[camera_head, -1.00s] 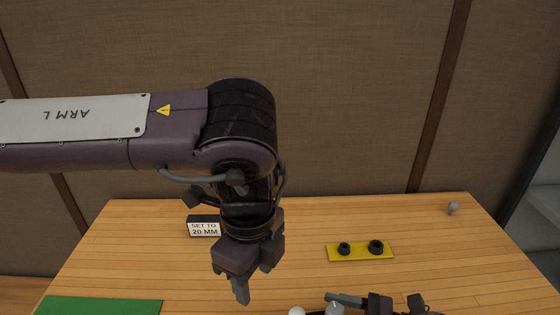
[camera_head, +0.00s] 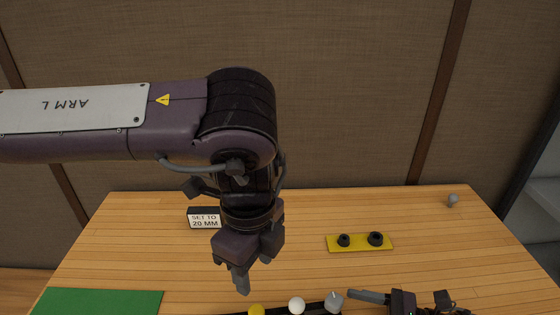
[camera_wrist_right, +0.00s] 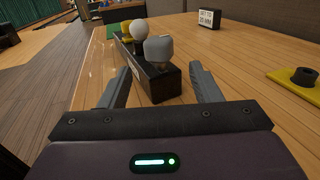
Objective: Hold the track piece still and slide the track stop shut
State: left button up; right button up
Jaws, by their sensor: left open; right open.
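The track piece (camera_head: 318,307) is a dark rail at the bottom edge of the head view, partly cut off. I cannot see finger contact. My left gripper (camera_head: 242,283) is open, pointing down, left of the knob.
A yellow plate (camera_head: 360,249) with two black rings lies at right. A green mat (camera_head: 98,302) lies front left. A small grey ball (camera_head: 452,200) sits far right.

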jog(key=o, duration=0.5)
jog(key=shift+o, duration=0.2)
